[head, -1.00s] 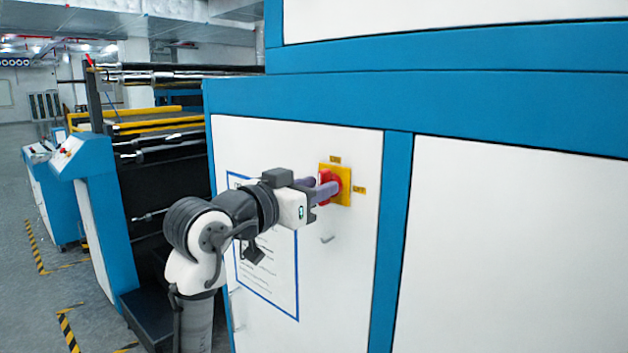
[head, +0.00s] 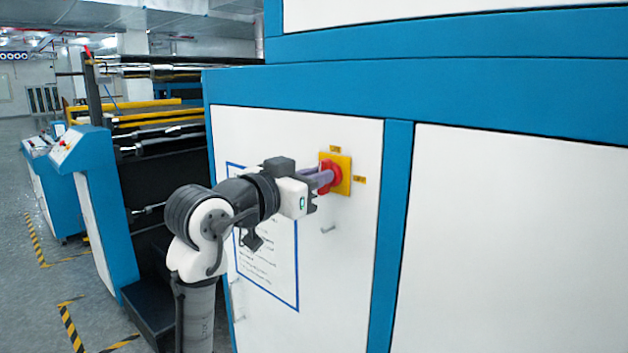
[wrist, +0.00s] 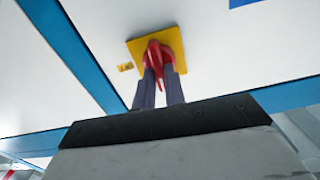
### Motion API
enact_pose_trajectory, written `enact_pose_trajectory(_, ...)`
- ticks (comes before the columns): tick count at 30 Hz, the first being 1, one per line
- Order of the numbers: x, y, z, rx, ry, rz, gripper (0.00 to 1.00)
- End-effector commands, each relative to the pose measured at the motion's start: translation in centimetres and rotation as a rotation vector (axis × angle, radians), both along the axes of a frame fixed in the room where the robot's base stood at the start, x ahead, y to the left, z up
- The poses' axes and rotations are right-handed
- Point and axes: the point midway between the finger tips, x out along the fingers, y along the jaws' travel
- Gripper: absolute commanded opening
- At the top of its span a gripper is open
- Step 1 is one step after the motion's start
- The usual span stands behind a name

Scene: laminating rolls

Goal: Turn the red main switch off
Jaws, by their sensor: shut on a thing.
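The red main switch (head: 334,170) is a rotary handle on a square yellow plate (head: 342,186), on the white cabinet panel. Small yellow labels sit above the plate and to its right; their text is too small to read now. My gripper (head: 325,179) is at the switch, its purple-grey fingers reaching to the handle. In the wrist view the red handle (wrist: 159,51) shows between the two fingertips (wrist: 160,75), and the gripper is shut on it. The fingers partly hide the handle in the head view, so its exact angle is hard to tell there.
A blue-framed notice (head: 268,262) is on the panel behind my arm. A small metal handle (head: 328,229) sticks out below the switch. Blue frame strips (head: 391,230) border the panel. Rollers and a blue console (head: 95,200) stand at left.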

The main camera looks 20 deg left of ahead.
Motion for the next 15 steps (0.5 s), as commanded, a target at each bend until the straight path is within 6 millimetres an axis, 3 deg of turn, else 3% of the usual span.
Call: enact_pose_trajectory(15, -0.12, -0.31, -0.41, 0.397, -0.146, 0.0, 0.0)
